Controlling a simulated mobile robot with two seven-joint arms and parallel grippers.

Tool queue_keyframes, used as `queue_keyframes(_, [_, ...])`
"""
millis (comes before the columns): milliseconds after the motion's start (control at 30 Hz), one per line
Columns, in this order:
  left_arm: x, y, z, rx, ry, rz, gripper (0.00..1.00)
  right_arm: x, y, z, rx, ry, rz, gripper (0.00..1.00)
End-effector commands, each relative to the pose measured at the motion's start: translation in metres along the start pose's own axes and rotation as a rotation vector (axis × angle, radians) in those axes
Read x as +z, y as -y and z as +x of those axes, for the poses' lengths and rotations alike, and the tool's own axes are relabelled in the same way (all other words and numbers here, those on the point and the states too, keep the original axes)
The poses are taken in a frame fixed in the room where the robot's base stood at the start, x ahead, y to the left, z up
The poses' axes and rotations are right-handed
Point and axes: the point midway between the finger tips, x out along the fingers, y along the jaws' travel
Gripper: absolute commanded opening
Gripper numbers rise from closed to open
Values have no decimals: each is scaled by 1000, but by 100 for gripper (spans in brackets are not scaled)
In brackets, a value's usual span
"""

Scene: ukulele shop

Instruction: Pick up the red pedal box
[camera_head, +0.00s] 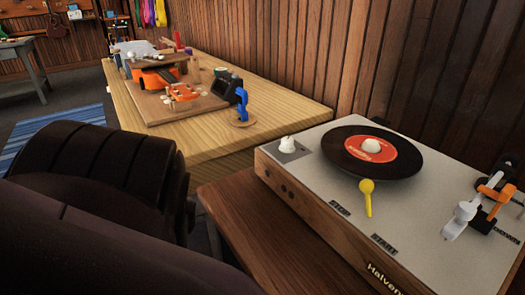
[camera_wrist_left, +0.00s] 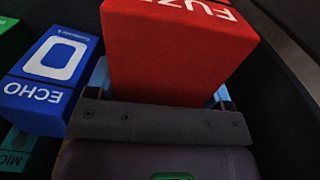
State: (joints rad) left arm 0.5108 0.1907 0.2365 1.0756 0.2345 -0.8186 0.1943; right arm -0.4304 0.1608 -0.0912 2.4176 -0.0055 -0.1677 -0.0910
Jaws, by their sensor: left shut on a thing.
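The red pedal box (camera_wrist_left: 180,42), with white lettering that reads "FUZ" before the frame edge cuts it, fills the upper middle of the left wrist view. My left gripper (camera_wrist_left: 160,88) is shut on it, with a blue-grey finger on each side. The box's far end is cut off, and I cannot tell whether it is lifted or still rests on something. In the head view my dark arm covers the lower left, and neither the red box nor the gripper shows there. My right gripper is in neither view.
A blue "ECHO" box (camera_wrist_left: 50,80) sits close left of the red box, with green boxes (camera_wrist_left: 18,148) beside it. A dark wall (camera_wrist_left: 285,75) runs along the right. In the head view, a record player (camera_head: 300,190) and a cluttered wooden workbench (camera_head: 215,150) stand nearby.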

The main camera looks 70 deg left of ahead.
Motion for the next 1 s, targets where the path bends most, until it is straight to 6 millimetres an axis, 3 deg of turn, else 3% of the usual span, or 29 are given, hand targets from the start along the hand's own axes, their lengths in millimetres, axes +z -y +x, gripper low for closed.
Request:
queue_keyframes(100, [1, 0, 0, -1, 2, 0, 37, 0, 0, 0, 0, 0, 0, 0])
queue_keyframes(133, [1, 0, 0, -1, 2, 0, 77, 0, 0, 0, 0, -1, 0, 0])
queue_keyframes(300, [1, 0, 0, 0, 1, 0, 100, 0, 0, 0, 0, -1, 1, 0])
queue_keyframes(667, [-2, -1, -10, 2, -4, -1, 100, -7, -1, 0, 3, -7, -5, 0])
queue_keyframes(1000, [-7, -3, -67, 6, -15, 0, 100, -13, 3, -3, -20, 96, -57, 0])
